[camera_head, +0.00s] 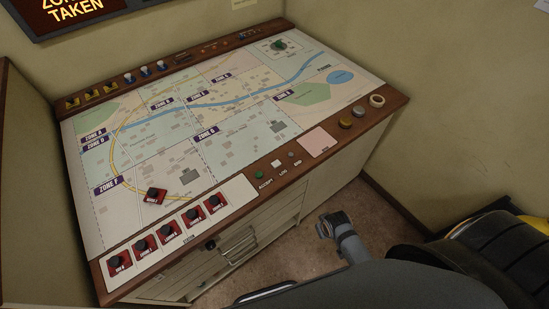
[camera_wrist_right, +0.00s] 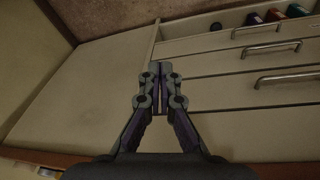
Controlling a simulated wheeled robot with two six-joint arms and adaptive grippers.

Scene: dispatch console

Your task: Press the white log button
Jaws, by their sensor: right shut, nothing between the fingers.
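The white log button (camera_head: 276,163) is a small pale square on the console's front wooden edge, above the LOG label. My right gripper (camera_wrist_right: 158,70) is shut and empty in the wrist view, in front of the cabinet's drawer fronts. The button is not visible in that view. In the head view my right arm comes in from the lower right, its end apart from the console edge, to the right of and below the button. My left gripper is not in view.
The console (camera_head: 335,118) carries a zone map with a red block (camera_head: 154,195) on it. Several red blocks stand on the white strip at the front left. A pink pad (camera_head: 319,141) and two round knobs lie right of the buttons. Drawers with handles (camera_wrist_right: 264,48) are below.

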